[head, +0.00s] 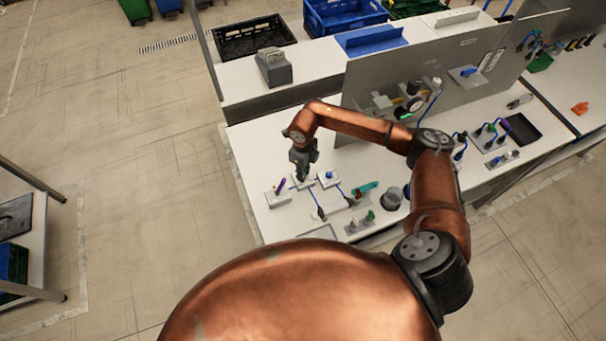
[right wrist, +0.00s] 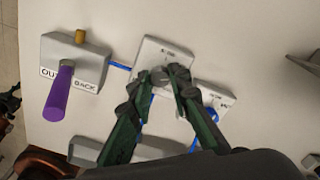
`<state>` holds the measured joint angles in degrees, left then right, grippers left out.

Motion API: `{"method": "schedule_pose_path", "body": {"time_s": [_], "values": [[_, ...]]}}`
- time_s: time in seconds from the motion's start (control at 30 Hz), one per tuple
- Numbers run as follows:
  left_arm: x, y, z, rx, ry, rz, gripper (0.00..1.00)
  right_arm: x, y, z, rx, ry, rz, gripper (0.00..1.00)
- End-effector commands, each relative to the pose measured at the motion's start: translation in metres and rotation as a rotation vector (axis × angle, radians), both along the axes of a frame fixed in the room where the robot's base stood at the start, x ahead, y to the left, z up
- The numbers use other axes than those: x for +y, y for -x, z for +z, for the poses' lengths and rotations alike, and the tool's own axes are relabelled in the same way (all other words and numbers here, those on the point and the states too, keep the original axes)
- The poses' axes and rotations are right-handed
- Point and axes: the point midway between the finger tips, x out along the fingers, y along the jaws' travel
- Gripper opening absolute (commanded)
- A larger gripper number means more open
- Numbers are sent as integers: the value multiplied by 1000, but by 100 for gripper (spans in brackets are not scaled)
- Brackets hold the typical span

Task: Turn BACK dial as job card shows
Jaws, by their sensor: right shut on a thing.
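My right gripper (right wrist: 165,76) is shut on a small grey dial knob (right wrist: 159,75) on a pale plate (right wrist: 154,50). The print on this plate is too small to read surely. In the head view my right gripper (head: 302,168) points down at the bench's left part, and the knob is hidden. Left of the plate, a grey box (right wrist: 88,62) labelled OUT and BACK carries a purple lever (right wrist: 59,93) and a brass knob (right wrist: 80,36). The box also shows in the head view (head: 277,198). I cannot make out the job card. My left gripper is not in view.
A second pale plate (right wrist: 217,98) with a blue part lies close to the right finger. A blue cable (right wrist: 120,66) runs between box and plate. Cables and small fixtures crowd the bench (head: 255,150) right of the gripper. A grey upright panel (head: 365,85) stands behind.

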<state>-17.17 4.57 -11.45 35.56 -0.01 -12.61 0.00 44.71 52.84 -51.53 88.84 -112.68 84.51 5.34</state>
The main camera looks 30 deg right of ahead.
Motion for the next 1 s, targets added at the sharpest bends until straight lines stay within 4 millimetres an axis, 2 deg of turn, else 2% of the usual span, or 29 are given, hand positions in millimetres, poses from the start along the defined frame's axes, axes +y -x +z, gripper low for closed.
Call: {"method": "schedule_pose_path", "body": {"time_s": [0.57, 0.6, 0.83, 1.0], "values": [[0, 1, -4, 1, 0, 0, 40, 0, 0, 0, -1, 0, 36, 0], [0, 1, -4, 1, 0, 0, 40, 0, 0, 0, -1, 0, 36, 18], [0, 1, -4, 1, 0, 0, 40, 0, 0, 0, -1, -1, 36, 34], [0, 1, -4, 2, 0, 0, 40, 0, 0, 0, 0, 0, 36, 35]]}}
